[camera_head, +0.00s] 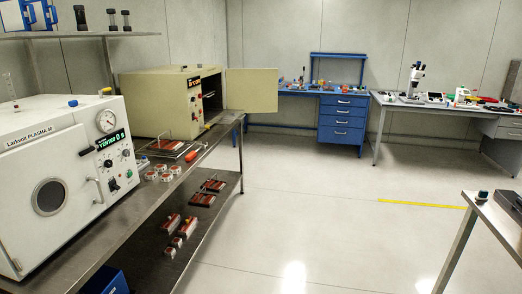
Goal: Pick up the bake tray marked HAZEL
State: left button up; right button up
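A reddish-brown bake tray (167,145) with a wire handle lies on the steel bench in front of the beige oven. Two similar trays lie on the lower shelf, one behind (214,185) and one in front (201,199). Any lettering on these trays is too small to read, so I cannot tell which is marked HAZEL. Neither of my grippers is in view.
The beige oven (160,103) stands with its door (252,90) swung open over the bench end. A white plasma unit (45,165) stands nearer. Small red-and-white containers (164,177) sit on the bench. The floor (310,210) to the right is clear.

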aim_at(171, 145)
jog(key=i+l, duration=0.1)
jog(key=i, duration=0.9)
jog(key=i+l, duration=0.15)
jog(key=i, duration=0.9)
jog(key=i+j+u, duration=0.35)
jog(key=i+u, duration=0.4)
jog(key=i+l+u, duration=0.1)
jog(key=i+u, duration=0.25)
jog(key=i, duration=0.25)
jog(key=i+j, duration=0.1)
jog(key=i, duration=0.3)
jog(key=j+u, duration=0.05)
